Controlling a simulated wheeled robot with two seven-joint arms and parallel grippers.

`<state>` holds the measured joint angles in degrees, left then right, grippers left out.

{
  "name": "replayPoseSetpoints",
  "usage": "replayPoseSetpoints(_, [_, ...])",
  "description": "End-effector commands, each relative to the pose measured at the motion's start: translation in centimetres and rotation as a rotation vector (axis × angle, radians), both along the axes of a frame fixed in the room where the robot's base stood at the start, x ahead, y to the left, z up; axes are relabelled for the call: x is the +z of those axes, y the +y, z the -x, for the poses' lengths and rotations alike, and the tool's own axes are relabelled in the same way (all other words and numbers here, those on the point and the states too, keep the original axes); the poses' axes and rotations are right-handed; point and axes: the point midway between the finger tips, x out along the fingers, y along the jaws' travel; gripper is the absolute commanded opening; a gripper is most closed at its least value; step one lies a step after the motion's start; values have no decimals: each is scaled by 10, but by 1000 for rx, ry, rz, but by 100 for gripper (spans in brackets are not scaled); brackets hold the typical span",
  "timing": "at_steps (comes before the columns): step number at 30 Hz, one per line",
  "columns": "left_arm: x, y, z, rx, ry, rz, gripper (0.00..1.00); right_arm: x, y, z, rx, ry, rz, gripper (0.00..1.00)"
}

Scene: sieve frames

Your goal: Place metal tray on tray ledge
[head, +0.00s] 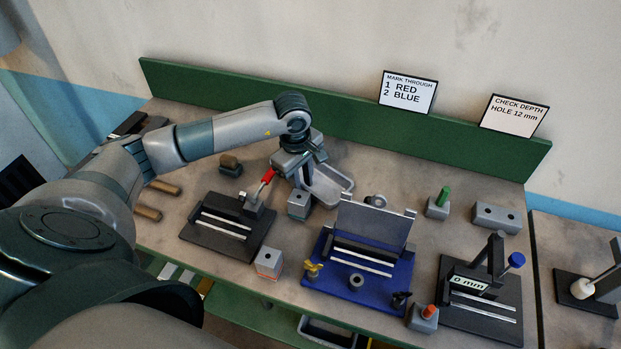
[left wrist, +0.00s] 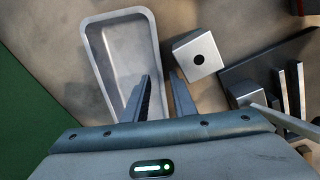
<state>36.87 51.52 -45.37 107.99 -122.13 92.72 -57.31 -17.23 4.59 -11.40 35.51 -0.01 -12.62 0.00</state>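The metal tray (head: 339,185) is a shallow grey pan lying on the bench, partly hidden behind my left gripper (head: 303,178) in the head view. In the left wrist view the tray (left wrist: 118,48) shows its rim and empty inside. My left gripper (left wrist: 160,78) is open there, its two fingers apart. One finger overlaps the tray's inside near its right wall, and the other is just outside that wall. Contact cannot be told. I cannot single out the tray ledge with certainty. My right gripper is not in view.
A grey block with a hole (left wrist: 196,53) stands close beside the tray. A black fixture (head: 225,230) with a red-handled tool is in front. A blue fixture (head: 338,285) with an upright plate stands to the right. The green back panel (head: 350,112) runs behind.

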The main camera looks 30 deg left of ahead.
Motion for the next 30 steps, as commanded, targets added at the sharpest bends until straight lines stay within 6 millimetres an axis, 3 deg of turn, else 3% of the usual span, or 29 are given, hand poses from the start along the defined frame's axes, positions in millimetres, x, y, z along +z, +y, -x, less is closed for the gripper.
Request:
replayPoseSetpoints(2, [0,0,0,0,0,0,19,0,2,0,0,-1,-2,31])
replayPoseSetpoints(4, [0,0,0,0,0,0,3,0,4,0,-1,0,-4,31])
replayPoseSetpoints(5, [0,0,0,0,0,0,0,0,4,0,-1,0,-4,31])
replayPoseSetpoints(30, [1,0,0,0,-1,0,0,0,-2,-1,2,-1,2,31])
